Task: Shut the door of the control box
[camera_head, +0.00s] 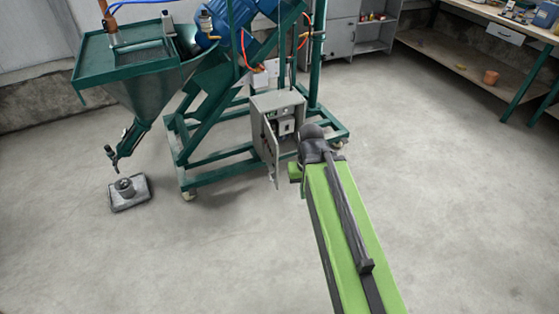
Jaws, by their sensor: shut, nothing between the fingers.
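The control box (277,101) is a small grey cabinet mounted low on the green machine frame, near the middle of the view. Its door (269,158) stands open, swung out towards me from the box's left side and seen nearly edge-on. White and dark parts show inside the box. My green arm reaches up from the bottom right and ends in a dark rounded joint just right of the box opening, covering its lower right part. The fingers of my gripper cannot be made out; they are hidden beyond the arm. Contact between arm and door cannot be told.
The green machine frame (220,178) with its hopper (140,75) stands behind and left of the box. A grey block on a flat base (128,193) lies on the floor at left. A workbench (520,25) is at upper right. The floor in front is clear.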

